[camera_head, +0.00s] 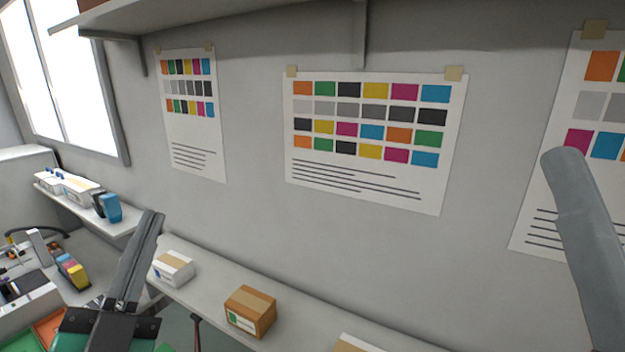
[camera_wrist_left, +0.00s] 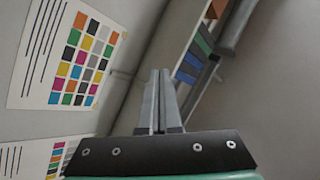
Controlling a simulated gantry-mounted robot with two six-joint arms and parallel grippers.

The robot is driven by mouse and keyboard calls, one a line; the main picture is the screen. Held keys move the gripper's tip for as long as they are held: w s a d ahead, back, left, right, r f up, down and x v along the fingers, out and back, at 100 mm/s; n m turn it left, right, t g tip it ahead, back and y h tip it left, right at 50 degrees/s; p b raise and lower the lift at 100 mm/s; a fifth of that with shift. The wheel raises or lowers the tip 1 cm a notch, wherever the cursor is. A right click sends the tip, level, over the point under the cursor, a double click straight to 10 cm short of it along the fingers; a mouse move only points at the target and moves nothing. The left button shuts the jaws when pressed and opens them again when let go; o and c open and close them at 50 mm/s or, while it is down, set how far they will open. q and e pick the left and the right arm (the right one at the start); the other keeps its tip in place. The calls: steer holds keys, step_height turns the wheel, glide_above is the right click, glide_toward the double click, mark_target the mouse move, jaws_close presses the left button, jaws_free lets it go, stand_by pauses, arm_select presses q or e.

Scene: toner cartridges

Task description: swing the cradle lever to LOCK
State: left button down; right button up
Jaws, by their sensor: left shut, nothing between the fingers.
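My left gripper (camera_head: 155,216) points up and away over the lower left of the head view, its two long grey fingers together and nothing between them. In the left wrist view the fingers (camera_wrist_left: 160,76) also lie side by side, pointing towards the wall and shelf. I cannot make out the cradle lever or a LOCK mark in either view. A row of coloured cartridges (camera_head: 72,268) stands on a light unit left of my left gripper.
A wall shelf (camera_head: 300,318) carries a white box (camera_head: 173,268) and a brown box (camera_head: 250,311). Another shelf (camera_head: 118,224) holds blue and black cartridges (camera_head: 108,207). Colour charts (camera_head: 372,190) hang on the wall. The space before the wall right of my left gripper is largely clear.

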arm_select(q)
steer(key=s+d+r+n+t, duration=0.1)
steer(key=s+r+n+t, duration=0.1)
steer(key=s+r+n, duration=0.6)
steer(key=s+r, duration=0.3)
steer(key=s, duration=0.1)
steer(key=shift+d+r+h, duration=0.3)
steer(key=shift+r, duration=0.05)
